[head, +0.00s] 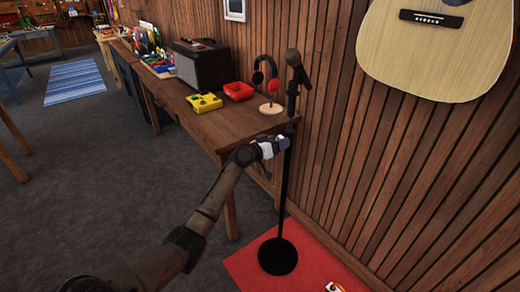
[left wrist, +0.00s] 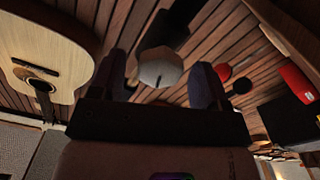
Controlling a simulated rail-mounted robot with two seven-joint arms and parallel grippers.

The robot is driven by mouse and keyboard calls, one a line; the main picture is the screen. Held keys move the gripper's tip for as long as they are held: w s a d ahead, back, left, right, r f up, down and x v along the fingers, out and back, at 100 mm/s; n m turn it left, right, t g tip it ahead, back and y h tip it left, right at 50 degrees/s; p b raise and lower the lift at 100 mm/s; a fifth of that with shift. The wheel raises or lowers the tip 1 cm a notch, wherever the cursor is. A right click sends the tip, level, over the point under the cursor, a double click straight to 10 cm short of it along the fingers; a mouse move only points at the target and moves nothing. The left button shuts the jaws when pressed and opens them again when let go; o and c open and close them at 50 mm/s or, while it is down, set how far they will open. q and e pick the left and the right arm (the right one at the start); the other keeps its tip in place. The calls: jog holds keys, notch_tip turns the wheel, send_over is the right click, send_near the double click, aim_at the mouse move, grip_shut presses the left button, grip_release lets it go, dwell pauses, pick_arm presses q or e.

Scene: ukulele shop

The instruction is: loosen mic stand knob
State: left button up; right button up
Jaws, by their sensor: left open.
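The black mic stand (head: 284,190) stands upright beside the wooden table, with a round base (head: 277,256) on a red mat and a microphone (head: 294,62) at its top. My left gripper (head: 284,143) is at the pole, a little below tabletop height, and partly covers it. In the left wrist view its two dark fingers are apart, and a grey faceted knob-like end (left wrist: 160,67) shows between them, with a dark cylinder behind it. I cannot tell whether either finger touches it. My right gripper is not in view.
The wooden table (head: 235,125) holds a headphone stand (head: 271,108), a red tray (head: 239,91), a yellow box (head: 204,103) and an amplifier (head: 203,66). A slatted wall and a hanging guitar (head: 435,50) are on the right. The red mat (head: 310,262) lies below.

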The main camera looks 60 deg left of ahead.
pick_arm(q)
jog(key=s+d+p, duration=0.1)
jog(key=s+p, duration=0.1)
jog(key=s, duration=1)
jog(key=shift+d, duration=0.35)
jog(key=shift+s, duration=0.1)
jog(key=shift+s+a+f+m+h+b, duration=0.2)
jog(key=shift+a+m+h+b, duration=0.4)
jog(key=shift+b, duration=0.6)
jog(key=shift+c, duration=0.2)
jog(key=shift+m, duration=0.8)
jog(key=w+b, duration=0.1)
jog(key=w, duration=0.3)
jog(key=w+b, duration=0.1)
jog(key=w, duration=0.4)
jog(key=w+b, duration=0.2)
jog(key=w, duration=0.2)
jog(key=shift+w+a+r, duration=0.3)
jog(key=shift+a, duration=0.1)
jog(key=shift+c, duration=0.4)
jog(key=c, duration=0.8)
